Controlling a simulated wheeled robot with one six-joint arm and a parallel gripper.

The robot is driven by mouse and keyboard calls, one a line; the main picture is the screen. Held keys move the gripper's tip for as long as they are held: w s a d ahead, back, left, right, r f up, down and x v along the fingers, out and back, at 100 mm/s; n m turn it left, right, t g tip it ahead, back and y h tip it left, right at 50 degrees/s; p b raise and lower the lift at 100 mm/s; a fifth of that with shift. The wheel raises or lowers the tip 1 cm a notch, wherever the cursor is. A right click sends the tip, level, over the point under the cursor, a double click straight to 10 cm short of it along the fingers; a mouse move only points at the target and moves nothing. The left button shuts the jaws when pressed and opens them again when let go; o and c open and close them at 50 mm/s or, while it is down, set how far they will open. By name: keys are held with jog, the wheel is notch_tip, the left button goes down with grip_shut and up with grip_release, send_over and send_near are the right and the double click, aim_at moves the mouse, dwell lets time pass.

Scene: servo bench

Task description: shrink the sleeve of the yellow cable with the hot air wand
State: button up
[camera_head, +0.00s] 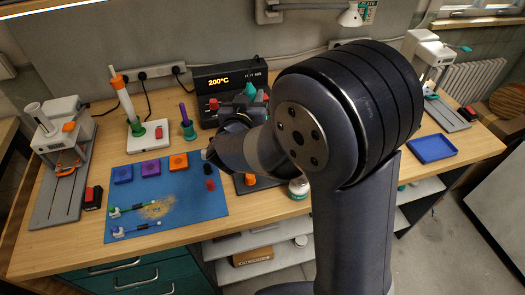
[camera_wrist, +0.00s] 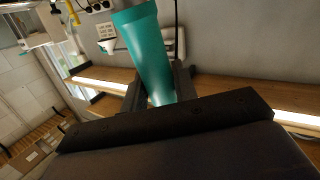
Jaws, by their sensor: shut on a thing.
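My gripper (camera_head: 243,108) is at the back of the bench, in front of the hot air station (camera_head: 228,80), whose display reads 200°C. The gripper is partly hidden by my arm. In the wrist view my gripper (camera_wrist: 160,88) is shut on a teal tapered handle (camera_wrist: 146,50), which looks like the hot air wand; its teal end (camera_head: 250,89) also shows in the head view. A green-ended cable (camera_head: 130,210) and a blue-ended cable (camera_head: 136,230) lie on the blue mat (camera_head: 208,210). I cannot make out a yellow cable; my arm hides part of the bench.
Blue (camera_head: 122,175), purple (camera_head: 150,168) and orange (camera_head: 178,162) blocks stand along the mat's back. A white-and-orange iron stand (camera_head: 135,125) and a purple-and-green tool (camera_head: 187,122) stand behind. A blue tray (camera_head: 432,149) lies right, a press (camera_head: 62,150) left.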

jog(key=shift+w+d, duration=0.2)
jog(key=shift+d, duration=0.55)
dwell(2.9)
jog(key=shift+s+a+p, duration=0.2)
jog(key=shift+a+p, duration=0.1)
jog(key=shift+a, duration=0.5)
dwell(0.5)
notch_tip(320, 180, up, 9)
jog(key=p, duration=0.8)
jog(key=shift+r, duration=0.15)
dwell(0.4)
